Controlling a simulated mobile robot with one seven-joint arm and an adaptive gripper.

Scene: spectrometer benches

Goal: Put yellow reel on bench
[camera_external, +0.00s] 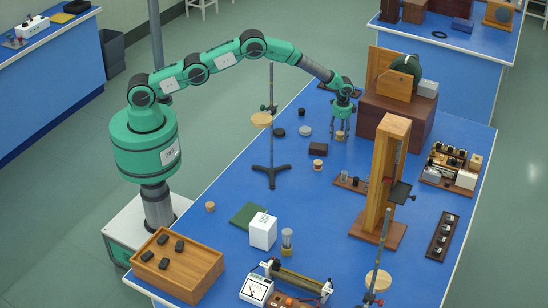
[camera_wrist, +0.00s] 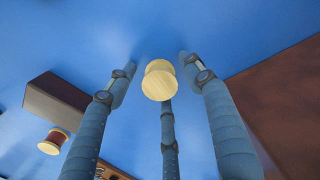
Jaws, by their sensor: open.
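The yellow reel (camera_wrist: 158,82), a small spool with pale wooden ends, shows between my fingertips in the wrist view. In the external view the yellow reel (camera_external: 340,135) is at the far part of the blue bench (camera_external: 300,210), just below my fingers. My gripper (camera_external: 343,122) points down over it. In the wrist view my gripper (camera_wrist: 160,72) has its three fingers spread around the reel, open. The reel appears to stand on the bench; whether any finger touches it I cannot tell.
A red reel (camera_external: 318,164) and a dark brown block (camera_external: 318,149) are close by, nearer the camera. A large brown box (camera_external: 418,119) stands to the right of my gripper. A ring stand (camera_external: 271,150) and wooden tower (camera_external: 381,180) rise nearby.

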